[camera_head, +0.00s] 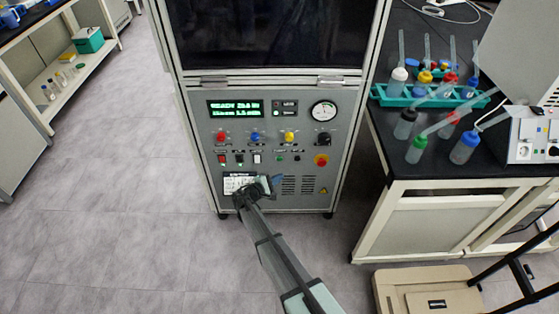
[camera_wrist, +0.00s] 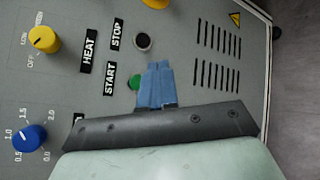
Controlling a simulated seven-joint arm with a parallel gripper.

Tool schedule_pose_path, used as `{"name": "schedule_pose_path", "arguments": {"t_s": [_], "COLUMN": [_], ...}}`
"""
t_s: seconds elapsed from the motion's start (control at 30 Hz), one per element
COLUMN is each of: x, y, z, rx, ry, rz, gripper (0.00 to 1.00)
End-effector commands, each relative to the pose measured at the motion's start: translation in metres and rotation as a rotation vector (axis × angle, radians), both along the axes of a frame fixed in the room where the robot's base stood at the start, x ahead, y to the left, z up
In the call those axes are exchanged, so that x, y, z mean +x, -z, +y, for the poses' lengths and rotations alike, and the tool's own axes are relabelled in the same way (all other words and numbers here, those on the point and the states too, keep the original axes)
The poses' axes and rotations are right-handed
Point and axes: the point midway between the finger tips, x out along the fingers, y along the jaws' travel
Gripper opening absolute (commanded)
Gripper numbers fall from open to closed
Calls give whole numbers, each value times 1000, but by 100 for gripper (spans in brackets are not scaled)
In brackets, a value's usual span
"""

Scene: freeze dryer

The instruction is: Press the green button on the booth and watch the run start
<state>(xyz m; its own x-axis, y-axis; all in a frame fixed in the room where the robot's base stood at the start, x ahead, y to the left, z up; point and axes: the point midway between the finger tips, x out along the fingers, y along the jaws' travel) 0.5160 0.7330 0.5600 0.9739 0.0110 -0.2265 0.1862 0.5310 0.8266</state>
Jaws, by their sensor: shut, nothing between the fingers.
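The booth is a grey cabinet (camera_head: 211,146) with a control panel under a dark window. Its green button (camera_wrist: 135,83) is beside the START label (camera_wrist: 108,78) in the wrist view, partly covered by my fingers. In the head view the green button (camera_head: 280,158) is a small spot on the lower panel. My gripper (camera_wrist: 158,66) is shut and empty, its blue fingers together over the panel right beside the green button. I cannot tell whether they touch the panel. In the head view my gripper (camera_head: 270,181) is low in front of the panel. The display (camera_head: 236,109) shows green text beginning READY.
A black button (camera_wrist: 143,40) by the STOP label is close to my fingertips. Yellow (camera_wrist: 44,39) and blue (camera_wrist: 29,138) knobs are nearby. A red emergency knob (camera_head: 321,160) is at the panel's right. A black-topped bench (camera_head: 400,155) with bottles stands right. The left floor is clear.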

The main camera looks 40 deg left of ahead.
Motion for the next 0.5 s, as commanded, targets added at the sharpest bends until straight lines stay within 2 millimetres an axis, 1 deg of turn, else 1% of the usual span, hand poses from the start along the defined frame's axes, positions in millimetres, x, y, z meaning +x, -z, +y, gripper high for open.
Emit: {"name": "schedule_pose_path", "arguments": {"t_s": [0.03, 0.2, 0.5], "x": [5, 19, 42], "y": [1, 1, 1], "z": [6, 20, 42], "rx": [1, 1, 0], "ry": [0, 0, 0], "rz": [0, 0, 0], "gripper": [0, 0, 0]}}
